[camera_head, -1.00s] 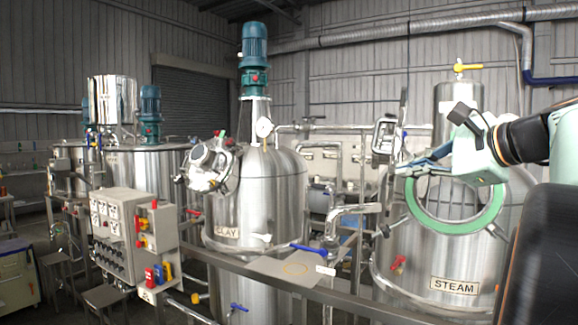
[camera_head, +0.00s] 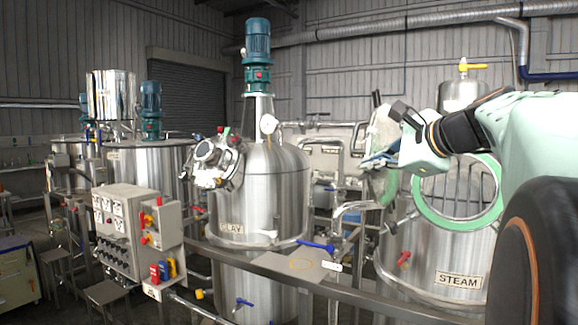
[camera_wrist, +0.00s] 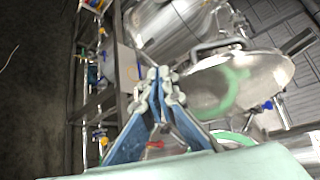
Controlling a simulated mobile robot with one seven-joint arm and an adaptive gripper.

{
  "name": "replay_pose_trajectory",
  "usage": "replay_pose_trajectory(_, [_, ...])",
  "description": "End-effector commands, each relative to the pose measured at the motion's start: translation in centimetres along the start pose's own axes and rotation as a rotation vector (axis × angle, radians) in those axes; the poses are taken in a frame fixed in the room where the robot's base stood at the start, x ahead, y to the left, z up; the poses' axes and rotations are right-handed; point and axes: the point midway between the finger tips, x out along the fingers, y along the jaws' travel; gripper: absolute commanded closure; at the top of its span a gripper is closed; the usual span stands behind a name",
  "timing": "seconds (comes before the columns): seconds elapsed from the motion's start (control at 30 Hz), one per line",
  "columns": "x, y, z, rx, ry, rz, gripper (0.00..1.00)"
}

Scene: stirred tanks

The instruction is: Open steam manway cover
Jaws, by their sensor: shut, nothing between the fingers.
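The steam tank (camera_head: 415,262) stands at the right of the head view with a STEAM label. A green ring (camera_head: 428,207) rims its round manway opening, which is uncovered. The manway cover (camera_head: 380,130) stands swung out to the left of the opening, partly hidden behind my gripper. In the wrist view the cover (camera_wrist: 262,78) is a shiny metal disc with a green reflection, right of the fingers. My gripper (camera_head: 368,164) is shut and empty, close beside the cover; whether it touches is unclear. Its fingers (camera_wrist: 161,80) also show in the wrist view.
The clay tank (camera_head: 262,205) stands left of the steam tank with its own side manway. A metal rail (camera_head: 268,272) and a small flat plate (camera_head: 290,265) run in front. Pipes (camera_head: 345,212) fill the gap between the tanks. A control box (camera_head: 125,225) stands farther left.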

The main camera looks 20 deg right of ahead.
Motion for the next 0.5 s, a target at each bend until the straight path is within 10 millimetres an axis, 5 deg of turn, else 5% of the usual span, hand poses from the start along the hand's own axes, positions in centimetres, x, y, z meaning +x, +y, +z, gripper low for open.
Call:
replay_pose_trajectory(0.2, [3.0, 0.0, 2.2, 0.0, -0.003, 0.002, 1.0])
replay_pose_trajectory(0.5, [4.8, 0.0, 3.1, 0.001, 0.0, 0.0, 1.0])
